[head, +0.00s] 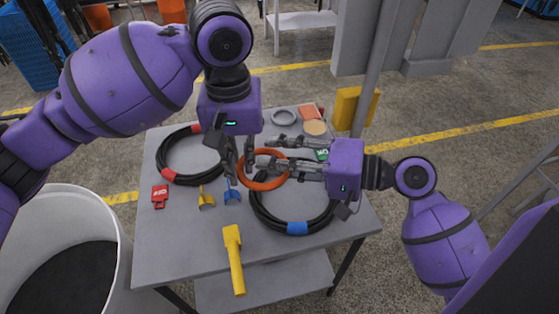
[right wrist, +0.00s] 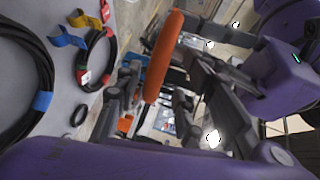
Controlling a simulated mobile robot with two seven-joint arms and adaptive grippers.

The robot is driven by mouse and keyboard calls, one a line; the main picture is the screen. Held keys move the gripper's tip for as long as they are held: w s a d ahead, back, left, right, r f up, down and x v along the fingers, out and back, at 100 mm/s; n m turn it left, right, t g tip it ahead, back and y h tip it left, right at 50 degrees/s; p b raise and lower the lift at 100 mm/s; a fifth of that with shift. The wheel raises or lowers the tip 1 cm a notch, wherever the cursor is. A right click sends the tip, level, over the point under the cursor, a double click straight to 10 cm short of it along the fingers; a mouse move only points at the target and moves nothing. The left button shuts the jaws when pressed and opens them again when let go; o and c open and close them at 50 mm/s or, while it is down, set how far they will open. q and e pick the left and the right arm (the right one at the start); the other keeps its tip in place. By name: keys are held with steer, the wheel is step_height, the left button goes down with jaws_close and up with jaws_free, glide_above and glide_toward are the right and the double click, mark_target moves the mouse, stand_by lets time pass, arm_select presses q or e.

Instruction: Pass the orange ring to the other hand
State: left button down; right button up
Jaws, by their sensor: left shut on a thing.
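The orange ring (head: 264,186) hangs above the grey table, held by my left gripper (head: 240,168), which points down and is shut on its left side. My right gripper (head: 268,163) comes in from the right, its fingers spread and reaching across the ring. In the right wrist view the orange ring (right wrist: 164,55) shows nearly edge-on, ahead of and between the right fingers (right wrist: 150,105). The right gripper looks open; whether a finger touches the ring cannot be told. The left gripper's fingers (right wrist: 205,45) show beyond the ring.
On the table (head: 180,240) lie a red-taped black hose coil (head: 165,172), a blue-taped coil (head: 275,222), a yellow tool (head: 235,262), small coloured clips (head: 206,198) and a grey ring (head: 283,117). A white bin (head: 105,235) stands at left. A grey post (head: 372,75) rises behind the table.

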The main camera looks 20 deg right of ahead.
steer(key=shift+c, duration=0.4)
jaws_close()
arm_select(q)
steer(key=c, duration=1.7)
jaws_free()
